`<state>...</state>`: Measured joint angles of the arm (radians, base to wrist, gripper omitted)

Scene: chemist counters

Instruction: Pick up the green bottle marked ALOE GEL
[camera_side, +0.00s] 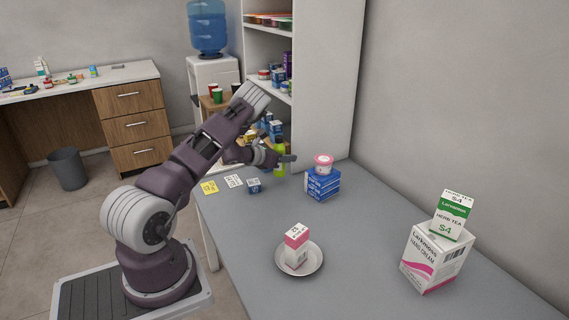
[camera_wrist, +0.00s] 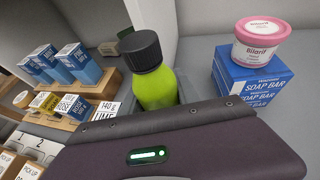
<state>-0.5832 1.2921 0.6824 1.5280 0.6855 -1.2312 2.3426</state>
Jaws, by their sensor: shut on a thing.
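A green bottle with a black cap (camera_wrist: 155,88) stands upright in the wrist view, its lower part hidden behind my gripper. It also shows in the side view (camera_side: 280,170) at the far end of the grey counter, partly covered by the gripper. No ALOE GEL marking is readable. My gripper (camera_side: 284,158) is shut on the green bottle, reaching it from the left in the side view. In the wrist view the purple gripper body covers the bottom and the fingertips are hidden. I cannot tell whether the bottle's base touches the counter.
A pink-lidded Bilarif tub (camera_wrist: 262,38) sits on blue soap bar boxes (camera_wrist: 245,78) right of the bottle. Several small blue boxes (camera_wrist: 75,60) stand on a wooden rack to the left. A plate (camera_side: 315,262) holds a pink-and-white box (camera_side: 297,250). White shelving (camera_side: 330,80) stands behind.

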